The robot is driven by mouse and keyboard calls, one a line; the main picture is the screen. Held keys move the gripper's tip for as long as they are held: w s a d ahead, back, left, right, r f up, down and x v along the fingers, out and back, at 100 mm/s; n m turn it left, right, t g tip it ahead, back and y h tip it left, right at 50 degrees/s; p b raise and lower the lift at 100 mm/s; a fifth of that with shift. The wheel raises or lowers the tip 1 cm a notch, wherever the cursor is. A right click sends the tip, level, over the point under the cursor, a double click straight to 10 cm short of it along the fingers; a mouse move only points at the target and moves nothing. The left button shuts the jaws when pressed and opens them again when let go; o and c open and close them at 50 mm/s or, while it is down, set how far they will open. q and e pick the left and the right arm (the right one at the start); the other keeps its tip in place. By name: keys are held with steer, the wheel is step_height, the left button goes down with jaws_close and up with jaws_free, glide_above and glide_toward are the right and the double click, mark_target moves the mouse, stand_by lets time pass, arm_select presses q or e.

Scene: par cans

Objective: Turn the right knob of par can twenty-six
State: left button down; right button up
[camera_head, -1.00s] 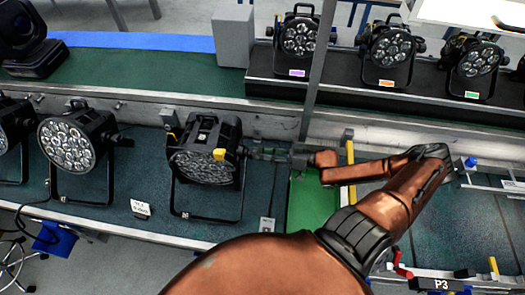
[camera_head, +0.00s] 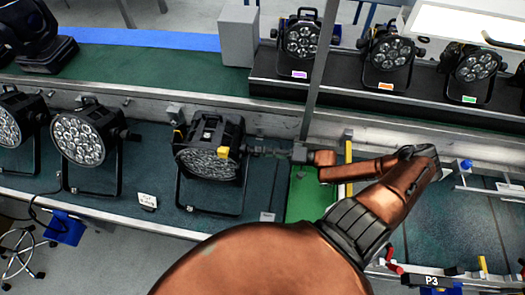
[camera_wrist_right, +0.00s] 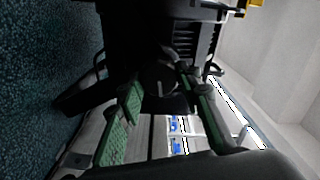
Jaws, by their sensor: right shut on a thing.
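The par can (camera_head: 211,138) is a black lamp with a round lens face angled downward and a yellow tag, standing in its bracket on the dark green bench. The number on it is too small to read. My right gripper (camera_head: 256,152) reaches in from the right and is shut at the lamp's right side. In the right wrist view, a round dark knob (camera_wrist_right: 160,79) sits between the green-padded fingers, against the black lamp body (camera_wrist_right: 140,30). The fingers partly hide the knob's edges. My left gripper is not in view.
Another par can (camera_head: 78,140) stands to the left, with one more at the left edge. A small white label card (camera_head: 147,201) lies between them. A green patch (camera_head: 306,195) lies under my right wrist. A grey post (camera_head: 318,75) rises behind it. Several par cans stand on the back shelf.

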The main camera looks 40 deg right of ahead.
steer(key=shift+f, duration=0.1)
stand_by(0.3)
steer(key=o, duration=1.2)
steer(key=shift+c, duration=0.2)
step_height(320, 180, up, 10)
